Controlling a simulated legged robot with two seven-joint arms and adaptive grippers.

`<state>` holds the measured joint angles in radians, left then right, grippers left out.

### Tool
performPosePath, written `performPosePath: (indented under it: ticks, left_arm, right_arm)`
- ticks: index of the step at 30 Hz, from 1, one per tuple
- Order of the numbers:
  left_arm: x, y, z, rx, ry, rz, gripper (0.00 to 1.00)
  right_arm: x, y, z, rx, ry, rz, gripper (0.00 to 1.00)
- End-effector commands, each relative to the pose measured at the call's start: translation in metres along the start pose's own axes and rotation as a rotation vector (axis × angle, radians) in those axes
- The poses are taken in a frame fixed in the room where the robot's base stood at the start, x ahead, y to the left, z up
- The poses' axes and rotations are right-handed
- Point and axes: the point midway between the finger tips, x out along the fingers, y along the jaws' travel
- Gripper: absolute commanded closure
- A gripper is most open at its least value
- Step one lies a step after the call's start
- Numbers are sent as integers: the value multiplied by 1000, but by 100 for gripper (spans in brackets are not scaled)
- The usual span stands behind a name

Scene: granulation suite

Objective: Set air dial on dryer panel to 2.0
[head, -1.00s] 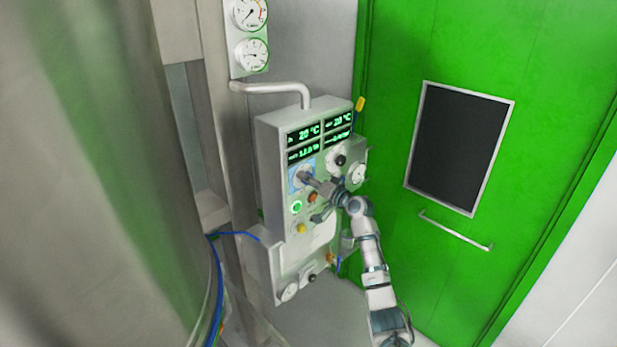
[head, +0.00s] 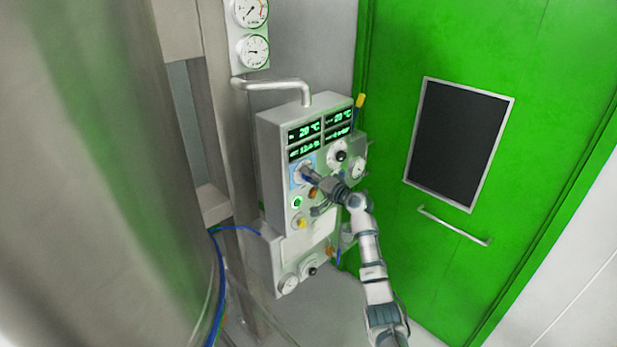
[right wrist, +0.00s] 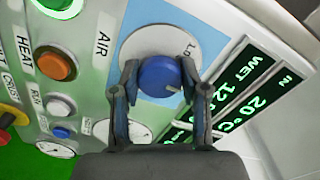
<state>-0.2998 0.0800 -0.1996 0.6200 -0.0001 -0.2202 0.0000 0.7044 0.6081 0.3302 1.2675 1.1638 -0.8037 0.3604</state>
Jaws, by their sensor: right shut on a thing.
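The dryer panel (head: 270,160) is a pale grey box on the wall with green digital displays (head: 319,136). The blue air dial (right wrist: 160,78) sits on a white round scale (right wrist: 140,42) on a light blue plate, beside the word AIR, in the right wrist view. A white pointer line shows on the knob; most scale marks are hidden or too small to read. My right gripper (right wrist: 162,92) is shut on the dial, one finger on each side. In the head view, the right gripper (head: 312,180) is at the blue plate and covers part of it. My left gripper is not in view.
A large steel vessel (head: 110,180) fills the left; a green door (head: 540,100) stands at right.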

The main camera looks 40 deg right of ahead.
Motion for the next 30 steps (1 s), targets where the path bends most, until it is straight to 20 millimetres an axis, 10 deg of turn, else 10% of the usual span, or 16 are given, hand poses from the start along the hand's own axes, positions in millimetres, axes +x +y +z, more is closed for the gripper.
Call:
performPosePath:
  ticks: [2,3,5,17,30]
  left_arm:
    - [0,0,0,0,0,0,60]
    - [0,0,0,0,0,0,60]
    - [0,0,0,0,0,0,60]
    - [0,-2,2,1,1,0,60]
    - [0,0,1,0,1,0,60]
  right_arm:
    - [-2,-3,-6,-3,13,-6,90]
    - [-2,-3,-6,-3,13,-6,45]
    - [-2,-3,-5,-3,11,-5,31]
    - [-6,-2,-1,-4,4,-1,30]
    - [-94,3,-3,-3,4,1,30]
